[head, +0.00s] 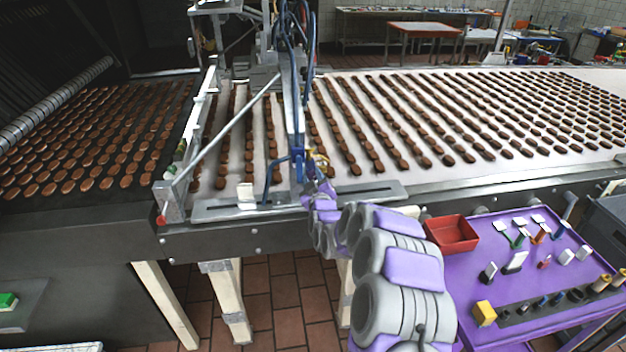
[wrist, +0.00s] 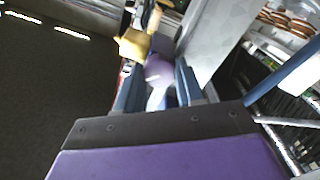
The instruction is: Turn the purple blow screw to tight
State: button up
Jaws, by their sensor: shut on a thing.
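The purple blow screw (wrist: 158,67) shows in the wrist view between the two dark blue fingers of my gripper (wrist: 158,84). My gripper is shut on it. A yellow brass-coloured fitting (wrist: 133,44) sits just beyond the screw, up and to its left. In the head view my gripper (head: 313,172) is at the end of my arm, at the foot of the blue hoses above the conveyor's near edge. The brass fitting (head: 321,160) is beside it there. The screw is too small and covered to make out in the head view, and its turn angle cannot be told.
A white conveyor (head: 420,95) with rows of brown biscuits runs behind my gripper. Blue hoses (head: 291,75) and a slanted metal rod (head: 230,125) stand close by. A purple cart (head: 465,285) with a red bin (head: 452,234) and small tools is at the right.

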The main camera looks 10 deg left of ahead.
jog(key=o, duration=0.8)
jog(key=shift+f, duration=0.4)
jog(key=shift+o, duration=1.2)
jog(key=shift+r, duration=0.2)
jog(key=p+v, duration=0.3)
jog(key=v, duration=1.4)
jog(key=shift+s, duration=0.2)
